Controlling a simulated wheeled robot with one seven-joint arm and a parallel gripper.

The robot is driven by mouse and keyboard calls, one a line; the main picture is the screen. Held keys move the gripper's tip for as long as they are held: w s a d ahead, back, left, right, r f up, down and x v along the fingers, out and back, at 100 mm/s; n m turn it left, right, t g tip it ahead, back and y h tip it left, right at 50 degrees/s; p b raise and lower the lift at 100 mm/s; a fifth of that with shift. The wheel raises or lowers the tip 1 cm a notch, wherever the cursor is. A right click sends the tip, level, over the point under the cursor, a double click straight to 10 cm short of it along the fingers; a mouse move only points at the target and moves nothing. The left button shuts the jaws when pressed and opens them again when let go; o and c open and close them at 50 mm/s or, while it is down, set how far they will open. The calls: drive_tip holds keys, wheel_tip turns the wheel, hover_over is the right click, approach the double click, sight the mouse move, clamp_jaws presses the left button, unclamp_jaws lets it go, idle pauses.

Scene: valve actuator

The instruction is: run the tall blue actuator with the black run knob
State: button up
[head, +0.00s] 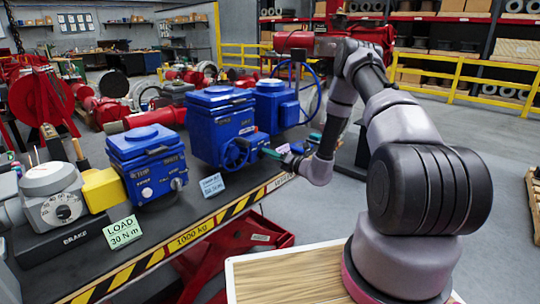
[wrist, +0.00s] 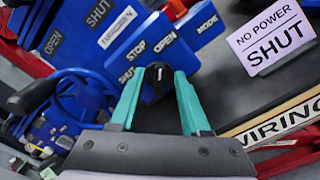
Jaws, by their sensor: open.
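The tall blue actuator (head: 207,128) stands mid-bench in the head view, a blue handwheel (head: 236,153) on its front. In the wrist view its blue panel (wrist: 133,48) carries STOP, OPEN, SHUT and MODE labels. The black run knob (wrist: 155,86) is on this panel; its white mark points up in the picture, toward between STOP and OPEN. My gripper (wrist: 161,78) is open, its teal fingertips on either side of the knob with a gap visible. Contact cannot be told. In the head view my gripper (head: 276,151) is at the actuator's right front; the knob is hidden there.
Another blue actuator (head: 148,165) stands left, and one with a large handwheel (head: 279,106) right. A NO POWER SHUT card (wrist: 272,36) stands right of the panel in the wrist view. A blue handwheel (wrist: 72,112) is close on the left. A green LOAD card (head: 123,231) stands front left.

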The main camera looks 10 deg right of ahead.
drive_tip(key=v, duration=1)
drive_tip(key=shift+s+r, duration=0.1)
